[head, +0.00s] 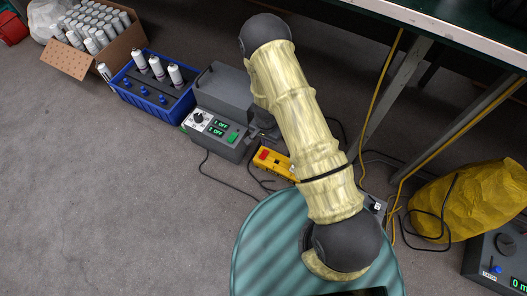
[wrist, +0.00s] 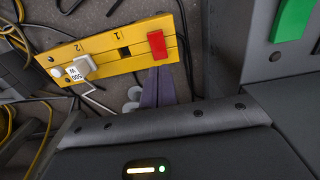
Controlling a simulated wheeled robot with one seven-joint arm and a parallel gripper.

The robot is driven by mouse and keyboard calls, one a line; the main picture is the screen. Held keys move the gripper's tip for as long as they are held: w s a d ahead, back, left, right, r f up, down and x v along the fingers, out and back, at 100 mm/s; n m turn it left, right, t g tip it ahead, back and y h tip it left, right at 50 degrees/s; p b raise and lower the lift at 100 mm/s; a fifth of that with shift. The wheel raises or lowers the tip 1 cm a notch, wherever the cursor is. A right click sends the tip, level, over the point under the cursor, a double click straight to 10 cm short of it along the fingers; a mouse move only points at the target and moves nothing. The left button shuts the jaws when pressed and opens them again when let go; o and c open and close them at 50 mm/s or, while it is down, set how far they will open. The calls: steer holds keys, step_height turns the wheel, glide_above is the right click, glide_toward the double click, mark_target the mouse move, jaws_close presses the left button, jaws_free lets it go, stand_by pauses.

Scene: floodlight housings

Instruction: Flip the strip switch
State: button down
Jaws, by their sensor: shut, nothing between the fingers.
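The yellow power strip (wrist: 105,48) lies on the floor, slanting across the upper left of the wrist view. Its red rocker switch (wrist: 157,45) is at the strip's right end, beside the socket marked 1. A white plug (wrist: 83,66) sits by the socket marked 2. My gripper (wrist: 157,72) is shut and empty. Its purple fingertips appear just below the red switch; whether they touch the strip I cannot tell. In the head view the strip (head: 286,168) and red switch (head: 264,155) show left of my arm, which hides the gripper and part of the strip's surroundings.
A grey control box (head: 221,127) with a green button stands close to the strip. A blue crate (head: 150,92) with white cylinders and a cardboard box (head: 112,52) are farther left. Black and yellow cables, a table leg and a yellow sack (head: 465,205) lie right. Floor at left is clear.

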steer(key=shift+r+p, duration=0.65)
steer(key=shift+r, duration=0.25)
steer(key=s+d+r+n+t+y, duration=0.1)
steer(key=d+r+n, duration=0.1)
steer(key=r, duration=0.8)
steer(key=d+r+n, duration=0.1)
steer(key=d+r, duration=0.1)
steer(key=r, duration=0.9)
steer(key=s+d+r+n+t+h, duration=0.15)
steer(key=s+d+r+n, duration=0.35)
steer(key=s+r, duration=0.8)
step_height(320, 180, up, 55)
steer(key=m+p, duration=0.1)
steer(key=p, duration=5.3)
steer(key=shift+w+d+r+p, duration=0.15)
steer(key=shift+w+d+p, duration=0.2)
